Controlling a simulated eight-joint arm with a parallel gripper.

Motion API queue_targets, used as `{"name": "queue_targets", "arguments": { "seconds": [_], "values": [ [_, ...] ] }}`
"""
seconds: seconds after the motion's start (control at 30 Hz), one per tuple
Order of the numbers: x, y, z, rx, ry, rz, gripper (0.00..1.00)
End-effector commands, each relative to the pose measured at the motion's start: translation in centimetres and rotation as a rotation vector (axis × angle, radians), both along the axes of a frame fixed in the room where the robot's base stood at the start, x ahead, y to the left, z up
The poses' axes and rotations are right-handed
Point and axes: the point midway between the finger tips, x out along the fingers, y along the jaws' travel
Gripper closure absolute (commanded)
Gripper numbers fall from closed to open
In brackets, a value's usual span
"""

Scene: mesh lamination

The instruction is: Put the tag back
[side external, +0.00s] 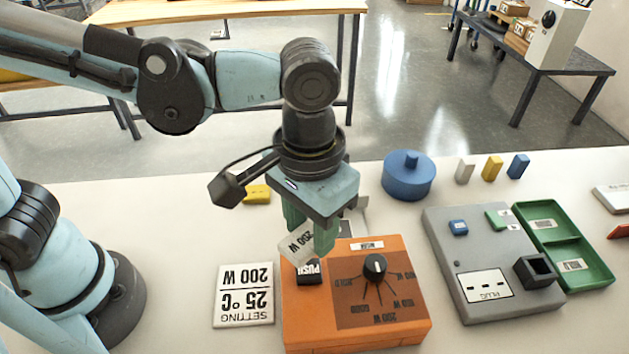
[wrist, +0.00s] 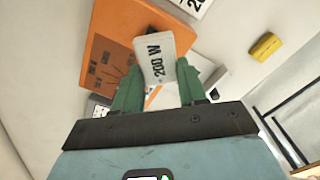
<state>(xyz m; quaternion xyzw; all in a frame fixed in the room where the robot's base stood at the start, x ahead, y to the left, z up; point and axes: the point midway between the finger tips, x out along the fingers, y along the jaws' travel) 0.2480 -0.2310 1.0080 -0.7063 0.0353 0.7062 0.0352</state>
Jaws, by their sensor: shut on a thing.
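My gripper (side external: 309,236) is shut on a small white tag (side external: 296,247) and holds it tilted above the left back part of an orange box (side external: 410,328). In the wrist view the tag (wrist: 160,60) shows "200 W" and sits between the green fingers (wrist: 158,84). The box carries a black "PUSH" part (side external: 309,272) just below the tag and a black knob (side external: 375,267) on a brown dial panel. A white setting card (side external: 244,295) reading "25 °C, 200 W" lies left of the box. The box's back edge is partly hidden by my gripper.
A grey plug box (side external: 455,240) and a green tray (side external: 549,209) stand to the right. A blue round lidded thing (side external: 408,178) and several small blocks are at the back. A yellow block (side external: 257,194) lies behind my gripper.

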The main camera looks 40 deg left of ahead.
Motion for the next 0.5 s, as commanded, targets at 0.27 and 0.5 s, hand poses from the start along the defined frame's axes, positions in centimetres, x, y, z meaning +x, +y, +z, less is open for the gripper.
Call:
{"name": "queue_targets", "arguments": {
  "seconds": [0.27, 0.5],
  "values": [
    [-3.5, 5.3, -0.3, 0.000, 0.000, 0.528, 0.93],
    [-5.3, 7.7, -1.0, 0.000, 0.000, 0.819, 0.93]
  ]
}}
